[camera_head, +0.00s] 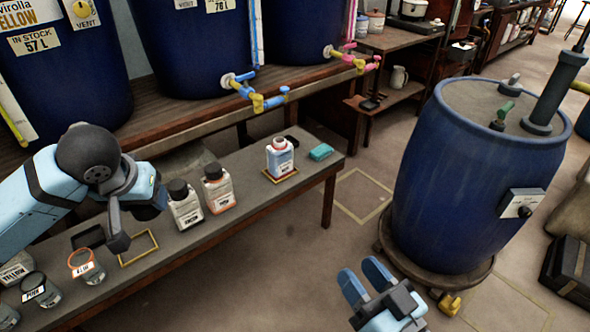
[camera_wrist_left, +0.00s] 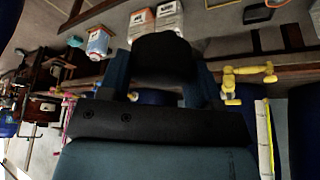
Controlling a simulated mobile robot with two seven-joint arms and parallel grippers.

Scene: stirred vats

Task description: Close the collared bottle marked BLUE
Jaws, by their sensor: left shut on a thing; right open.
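A small bottle with blue contents (camera_head: 281,160) stands upright on the bench, its neck top showing no black cap; its label is too small to read. It also shows in the left wrist view (camera_wrist_left: 98,42). My left gripper (camera_head: 152,203) is above the bench, left of the bottles and well apart from the blue one. In the left wrist view it is shut on a dark rounded thing that looks like a black cap (camera_wrist_left: 160,55). My right gripper (camera_head: 365,281) is open and empty, low in front of the blue vat.
Two black-capped bottles, one plain (camera_head: 185,207) and one with an orange collar (camera_head: 217,190), stand between my left gripper and the blue bottle. A teal block (camera_head: 321,152) lies to its right. Open jars (camera_head: 86,266) stand at the bench's near left. A large blue vat (camera_head: 470,180) stands right.

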